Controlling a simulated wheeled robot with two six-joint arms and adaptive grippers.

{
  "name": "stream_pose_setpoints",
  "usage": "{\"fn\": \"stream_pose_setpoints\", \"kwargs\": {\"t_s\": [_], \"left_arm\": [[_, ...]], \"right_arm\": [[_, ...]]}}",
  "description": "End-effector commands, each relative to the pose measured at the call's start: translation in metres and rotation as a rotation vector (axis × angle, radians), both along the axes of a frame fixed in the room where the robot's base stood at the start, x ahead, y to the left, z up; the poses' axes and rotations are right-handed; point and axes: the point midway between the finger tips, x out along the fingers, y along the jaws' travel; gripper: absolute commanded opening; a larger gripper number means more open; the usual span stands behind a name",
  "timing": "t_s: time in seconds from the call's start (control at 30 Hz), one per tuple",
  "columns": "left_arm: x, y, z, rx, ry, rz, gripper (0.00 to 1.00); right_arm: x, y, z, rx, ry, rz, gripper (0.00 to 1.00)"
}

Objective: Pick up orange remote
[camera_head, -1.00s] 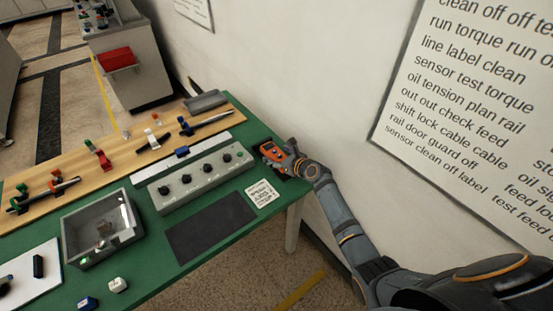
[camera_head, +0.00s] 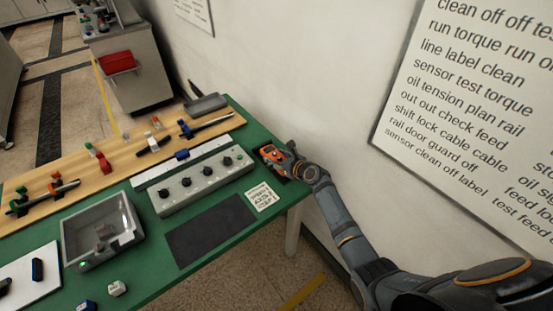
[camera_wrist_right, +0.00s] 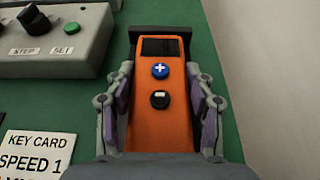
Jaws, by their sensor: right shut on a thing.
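The orange remote (camera_head: 272,153) is at the far right corner of the green table, by the wall. In the right wrist view the orange remote (camera_wrist_right: 160,100) shows a dark screen at its far end, a blue plus button and a black minus button. My right gripper (camera_head: 282,157) is around it, and in the wrist view the right gripper (camera_wrist_right: 160,110) has a finger against each long side. It is shut on the remote. I cannot tell whether the remote is clear of the surface under it. My left gripper is not in view.
The grey control box (camera_head: 203,182) with black knobs stands left of the remote. A key card (camera_head: 262,196) and a dark mat (camera_head: 211,228) lie nearer. A grey bin (camera_head: 103,232) and a wooden board (camera_head: 62,184) are further left. The wall (camera_head: 300,80) is close on the right.

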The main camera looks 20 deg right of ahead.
Motion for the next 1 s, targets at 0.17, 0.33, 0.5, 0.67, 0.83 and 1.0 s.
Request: {"fn": "stream_pose_setpoints", "kwargs": {"t_s": [0.17,0.33,0.5,0.67,0.83,1.0], "left_arm": [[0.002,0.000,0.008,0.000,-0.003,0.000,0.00],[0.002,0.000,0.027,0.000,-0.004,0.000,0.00],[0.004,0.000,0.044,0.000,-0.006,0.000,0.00],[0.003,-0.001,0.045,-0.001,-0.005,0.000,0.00],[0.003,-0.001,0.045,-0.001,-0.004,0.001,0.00],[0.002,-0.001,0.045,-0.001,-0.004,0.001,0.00]], "right_arm": [[0.001,0.000,0.016,-0.002,-0.004,0.001,0.12],[-0.011,0.002,0.051,-0.002,-0.004,0.001,0.12],[-0.050,0.009,0.096,-0.002,-0.004,0.001,0.12],[-0.095,0.018,0.111,-0.001,0.000,0.000,0.12],[-0.125,0.023,0.124,0.000,0.000,0.000,0.12],[-0.136,0.026,0.130,0.000,-0.002,-0.001,0.12]]}}
